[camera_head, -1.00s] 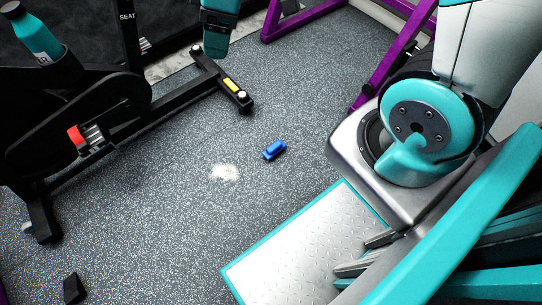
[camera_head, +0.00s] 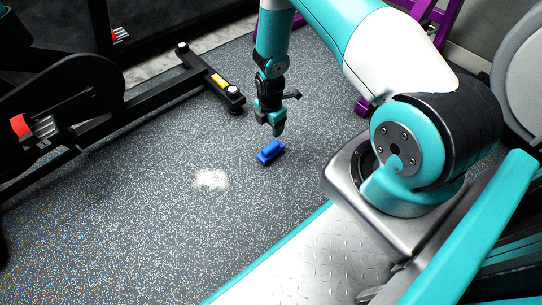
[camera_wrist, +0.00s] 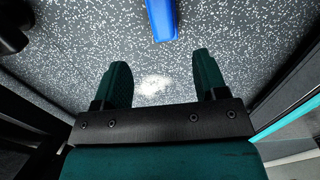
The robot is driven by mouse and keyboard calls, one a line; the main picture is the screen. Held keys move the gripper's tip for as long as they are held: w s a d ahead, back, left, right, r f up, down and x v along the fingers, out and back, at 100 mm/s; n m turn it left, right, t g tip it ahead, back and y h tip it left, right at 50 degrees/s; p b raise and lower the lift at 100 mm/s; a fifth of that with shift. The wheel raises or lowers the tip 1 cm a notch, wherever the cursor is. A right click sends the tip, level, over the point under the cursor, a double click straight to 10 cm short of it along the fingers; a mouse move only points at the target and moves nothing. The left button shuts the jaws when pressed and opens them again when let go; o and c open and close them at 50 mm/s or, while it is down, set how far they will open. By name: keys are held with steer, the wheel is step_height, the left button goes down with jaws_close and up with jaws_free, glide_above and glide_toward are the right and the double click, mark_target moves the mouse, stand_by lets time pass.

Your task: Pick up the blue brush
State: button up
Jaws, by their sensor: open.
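The blue brush (camera_head: 270,152) lies on the speckled grey floor, to the right of and a little above a white powdery patch. My gripper (camera_head: 277,128) hangs just above and behind the brush in the head view, pointing down and apart from it. In the wrist view my gripper (camera_wrist: 162,78) shows two separated fingers with nothing between them but floor and the white patch beyond. The brush (camera_wrist: 162,18) is at the top edge of the wrist view, partly cut off, ahead of the fingertips.
The white powder patch (camera_head: 211,180) lies on the floor. A black exercise bike frame (camera_head: 75,115) stands at the left, its foot bar (camera_head: 215,78) near my arm. Purple rack parts (camera_head: 362,107) are behind. Floor around the brush is clear.

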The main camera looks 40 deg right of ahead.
mark_target(271, 146)
step_height(271, 146, down, 7)
steer(key=b, duration=0.3)
steer(key=shift+r, duration=0.1)
step_height(271, 146, down, 5)
steer(key=b, duration=0.5)
steer(key=shift+s, duration=0.1)
steer(key=c, duration=1.1)
